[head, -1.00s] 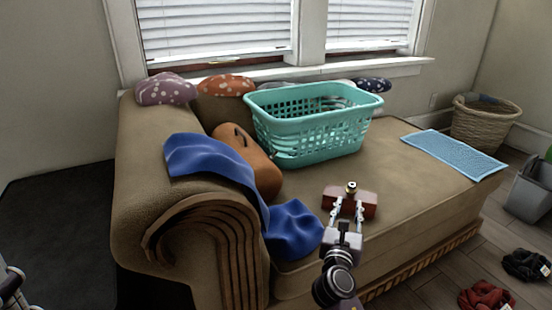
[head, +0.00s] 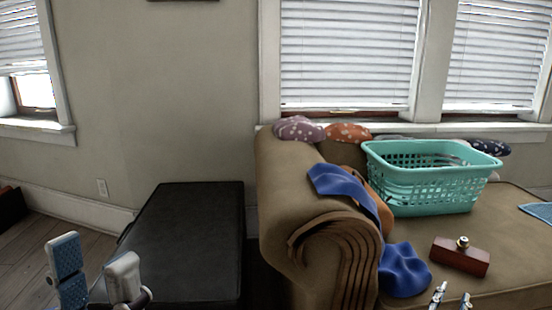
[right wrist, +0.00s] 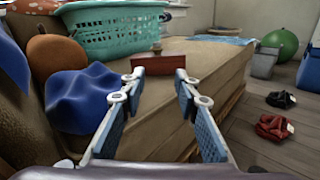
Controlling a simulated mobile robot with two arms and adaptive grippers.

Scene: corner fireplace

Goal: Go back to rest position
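My left gripper (head: 97,280) is at the lower left of the head view, its two padded fingers apart with nothing between them. My right gripper (head: 452,297) shows only its fingertips at the bottom edge of the head view, in front of the sofa. In the right wrist view its fingers (right wrist: 158,100) are spread and empty. A dark red block with a small metal knob (head: 461,255) lies on the sofa seat (head: 515,275), beyond the right fingertips and apart from them. It also shows in the right wrist view (right wrist: 160,63).
A teal laundry basket (head: 432,180) stands on the sofa. A blue cloth (head: 403,270) lies at the armrest, beside an orange cushion (right wrist: 55,60). A black low bench (head: 180,240) stands left of the sofa. Dark and red items (right wrist: 273,127) lie on the floor at right.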

